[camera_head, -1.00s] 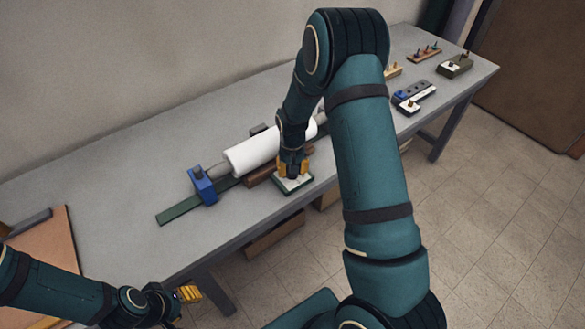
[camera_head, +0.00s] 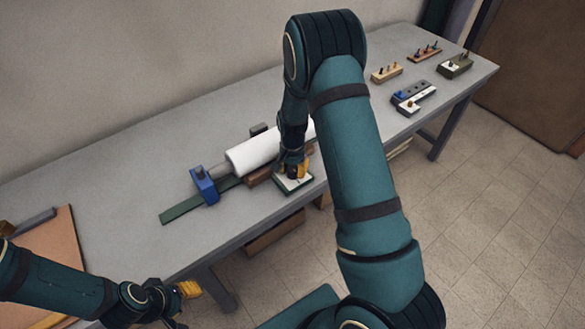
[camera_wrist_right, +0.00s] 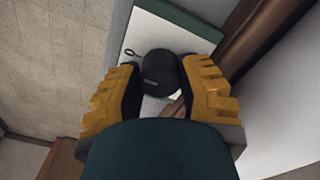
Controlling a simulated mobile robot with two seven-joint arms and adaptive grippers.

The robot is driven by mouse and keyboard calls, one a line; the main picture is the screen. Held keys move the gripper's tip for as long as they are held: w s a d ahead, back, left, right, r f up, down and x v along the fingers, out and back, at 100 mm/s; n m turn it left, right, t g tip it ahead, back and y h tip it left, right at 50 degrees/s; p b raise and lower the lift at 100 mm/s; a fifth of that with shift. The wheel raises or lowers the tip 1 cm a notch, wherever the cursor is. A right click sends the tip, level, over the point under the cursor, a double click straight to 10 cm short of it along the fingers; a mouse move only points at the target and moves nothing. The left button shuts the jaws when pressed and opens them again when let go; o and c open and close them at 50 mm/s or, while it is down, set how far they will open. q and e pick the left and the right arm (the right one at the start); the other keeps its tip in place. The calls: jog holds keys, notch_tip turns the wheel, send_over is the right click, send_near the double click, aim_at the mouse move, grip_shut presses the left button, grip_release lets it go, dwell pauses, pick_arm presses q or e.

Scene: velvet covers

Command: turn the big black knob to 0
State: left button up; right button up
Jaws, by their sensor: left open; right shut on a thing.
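The big black knob (camera_wrist_right: 160,72) sits on a white panel (camera_wrist_right: 183,36) with a green edge in the right wrist view. A printed mark like a 0 (camera_wrist_right: 131,53) shows on the panel beside the knob. My right gripper (camera_wrist_right: 162,88) is shut on the knob, with a finger on each side of it. In the head view the white-topped green box (camera_head: 293,184) stands at the front edge of the table, and my right gripper (camera_head: 293,168) points down onto it; the knob is hidden there. My left gripper (camera_head: 189,289) is open and empty, in front of the table at lower left.
Behind the box, a white roll (camera_head: 256,152) lies on a device with a blue end block (camera_head: 204,185) and a green rail (camera_head: 185,206). Several small peg blocks and switch boxes (camera_head: 413,97) stand at the far right. An orange board (camera_head: 52,247) lies at left.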

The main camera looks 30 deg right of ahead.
aim_at(292, 169)
jog(key=shift+s+f, duration=0.15)
jog(key=o, duration=1.2)
jog(key=shift+r, duration=0.2)
jog(key=shift+r, duration=0.35)
notch_tip(292, 169, up, 11)
